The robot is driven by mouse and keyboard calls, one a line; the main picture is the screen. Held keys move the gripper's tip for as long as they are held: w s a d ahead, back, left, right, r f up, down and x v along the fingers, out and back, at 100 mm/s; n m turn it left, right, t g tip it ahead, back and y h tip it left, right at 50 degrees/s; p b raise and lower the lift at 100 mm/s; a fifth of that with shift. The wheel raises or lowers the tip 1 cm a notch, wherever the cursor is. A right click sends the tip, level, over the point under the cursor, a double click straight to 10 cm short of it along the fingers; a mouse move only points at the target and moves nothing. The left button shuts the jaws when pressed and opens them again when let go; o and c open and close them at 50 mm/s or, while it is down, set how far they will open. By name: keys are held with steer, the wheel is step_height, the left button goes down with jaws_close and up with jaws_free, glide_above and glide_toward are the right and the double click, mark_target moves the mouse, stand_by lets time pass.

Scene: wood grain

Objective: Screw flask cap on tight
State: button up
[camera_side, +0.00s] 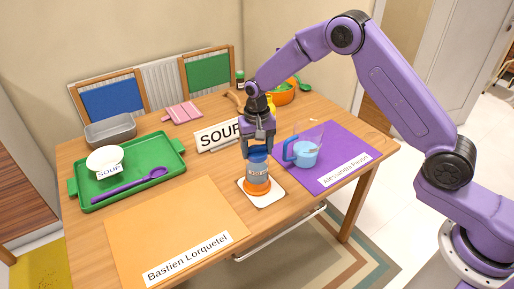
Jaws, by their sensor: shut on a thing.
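The flask (257,186) stands upright on a white square mat (268,200) near the table's front edge. It has an orange lower part and a blue upper part with a small label. My gripper (259,146) points straight down over it, with its fingers shut on the blue cap (258,153) at the top. The fingers hide part of the cap, so I cannot tell how the cap sits on the flask's rim.
A light-blue mug (303,153) stands close right on a purple placemat (338,168). A "SOUP" sign (216,136) is behind left. A green tray (158,178) holds a white bowl (104,158) and purple ladle (130,186). The orange placemat (180,222) is clear.

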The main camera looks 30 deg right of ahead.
steer(key=o, duration=1.4)
step_height(320, 180, up, 18)
steer(key=shift+f, duration=0.25)
steer(key=s+r+n, duration=0.2)
steer(key=s+n, duration=0.6)
steer(key=s, duration=1)
steer(key=s+d+f+n, duration=0.2)
steer(key=s+d+n, duration=0.2)
steer(key=s, duration=0.6)
steer(key=s+d+f+n, duration=0.2)
steer(key=s+d+n, duration=0.2)
steer(key=s, duration=0.6)
steer(key=shift+s+d, duration=0.4)
steer(key=shift+d, duration=0.8)
